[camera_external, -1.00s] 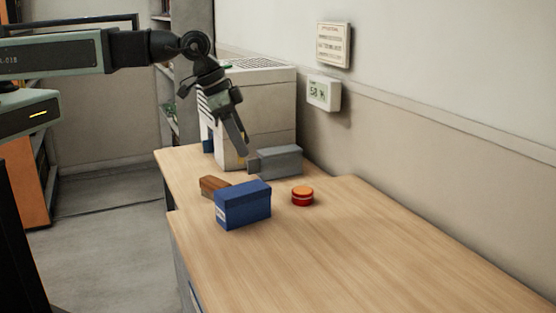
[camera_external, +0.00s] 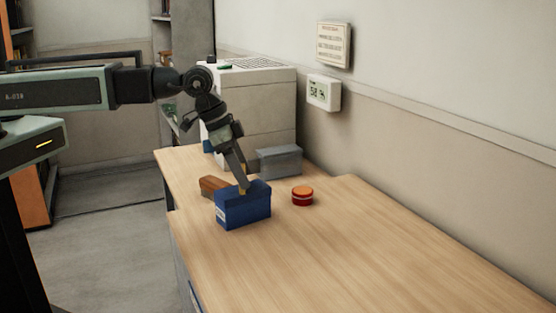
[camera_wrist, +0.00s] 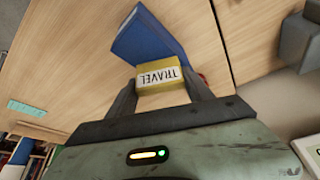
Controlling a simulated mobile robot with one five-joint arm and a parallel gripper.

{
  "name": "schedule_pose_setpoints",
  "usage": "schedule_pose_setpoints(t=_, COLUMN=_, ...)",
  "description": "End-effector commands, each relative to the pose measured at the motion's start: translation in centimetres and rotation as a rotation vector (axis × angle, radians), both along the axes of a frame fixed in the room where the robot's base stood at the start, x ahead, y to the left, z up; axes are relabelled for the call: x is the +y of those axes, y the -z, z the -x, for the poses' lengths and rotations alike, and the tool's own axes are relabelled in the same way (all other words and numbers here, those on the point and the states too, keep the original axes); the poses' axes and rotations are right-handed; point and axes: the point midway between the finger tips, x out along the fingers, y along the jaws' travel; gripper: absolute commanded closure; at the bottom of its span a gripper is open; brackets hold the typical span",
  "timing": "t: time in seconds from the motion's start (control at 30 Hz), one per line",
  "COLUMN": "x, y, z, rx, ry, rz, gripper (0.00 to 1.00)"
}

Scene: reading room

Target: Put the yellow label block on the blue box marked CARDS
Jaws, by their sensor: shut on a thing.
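The blue box (camera_wrist: 143,35) lies just beyond the block in the wrist view. I cannot tell whether block and box touch.
A brown object (camera_external: 212,186) is close behind the blue box. A round red and orange tin (camera_external: 302,196) stands to its right. A grey box (camera_external: 279,162) and a large pale machine (camera_external: 262,110) are farther back. The front right of the desk (camera_external: 370,255) is clear.

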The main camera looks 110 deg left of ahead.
Motion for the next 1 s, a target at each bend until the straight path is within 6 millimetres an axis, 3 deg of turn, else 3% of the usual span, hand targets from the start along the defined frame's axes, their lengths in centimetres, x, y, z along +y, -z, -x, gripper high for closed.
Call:
schedule_pose_setpoints(t=0.03, x=0.0, y=0.2, z=0.0, rx=0.000, ry=0.000, rz=0.000, gripper=0.38)
schedule_pose_setpoints(t=0.1, x=0.0, y=0.1, z=0.0, rx=0.000, ry=0.000, rz=0.000, gripper=0.19)
schedule_pose_setpoints(t=0.57, x=-0.1, y=-0.9, z=0.2, rx=0.000, ry=0.000, rz=0.000, gripper=0.19)
schedule_pose_setpoints(t=0.77, x=-0.5, y=-4.2, z=1.3, rx=0.000, ry=0.000, rz=0.000, gripper=0.19)
schedule_pose_setpoints(t=1.0, x=-1.4, y=-9.6, z=3.3, rx=0.000, ry=0.000, rz=0.000, gripper=0.19)
